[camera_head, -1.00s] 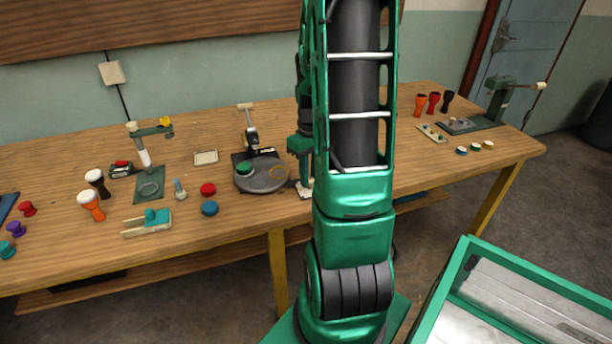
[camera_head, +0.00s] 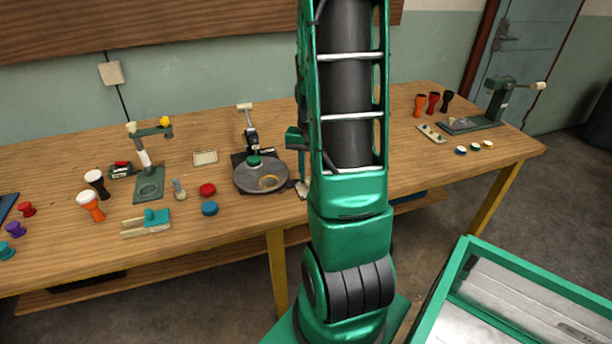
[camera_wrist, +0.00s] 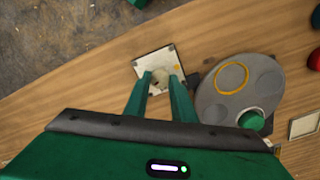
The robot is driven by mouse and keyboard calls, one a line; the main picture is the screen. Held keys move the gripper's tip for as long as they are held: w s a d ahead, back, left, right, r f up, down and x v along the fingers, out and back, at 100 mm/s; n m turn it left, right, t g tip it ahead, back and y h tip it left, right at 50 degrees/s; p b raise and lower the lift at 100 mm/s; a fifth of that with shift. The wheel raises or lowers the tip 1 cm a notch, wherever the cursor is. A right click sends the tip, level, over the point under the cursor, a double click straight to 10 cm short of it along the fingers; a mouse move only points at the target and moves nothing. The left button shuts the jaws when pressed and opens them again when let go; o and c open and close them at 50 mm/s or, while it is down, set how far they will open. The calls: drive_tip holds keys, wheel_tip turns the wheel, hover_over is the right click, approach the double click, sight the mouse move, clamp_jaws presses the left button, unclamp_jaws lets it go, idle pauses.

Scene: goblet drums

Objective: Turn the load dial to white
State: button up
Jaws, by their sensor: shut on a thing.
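The load dial shows in the wrist view as a pale knob (camera_wrist: 160,78) on a square white plate (camera_wrist: 148,62). The plate has a yellow mark near its right side and small dark marks at its edges. My gripper (camera_wrist: 160,84) points down at the dial, its two green fingers shut on the knob from both sides. The fingers hide part of the plate, and I cannot tell which mark the dial points to. In the head view the plate (camera_head: 302,190) is partly hidden by my arm. The grey turntable (camera_wrist: 212,103) beside it bears a yellow ring (camera_wrist: 232,78) and a green piece (camera_wrist: 252,120).
A red piece (camera_head: 207,189) and a blue piece (camera_head: 210,208) stand left of the turntable. A teal-topped wooden fixture (camera_head: 147,224) and small drums (camera_head: 91,206) stand farther left. The table's front edge lies close to the dial.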

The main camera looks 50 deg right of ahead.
drive_tip(key=shift+w+a+m, duration=0.2)
drive_tip(key=shift+a+m, duration=0.05)
drive_tip(key=shift+m, duration=0.95)
drive_tip(key=o, duration=1.1)
drive_tip(key=shift+d, duration=0.1)
drive_tip(key=shift+c, duration=0.2)
wheel_tip(320, 180, up, 11)
drive_tip(key=shift+f, duration=0.1)
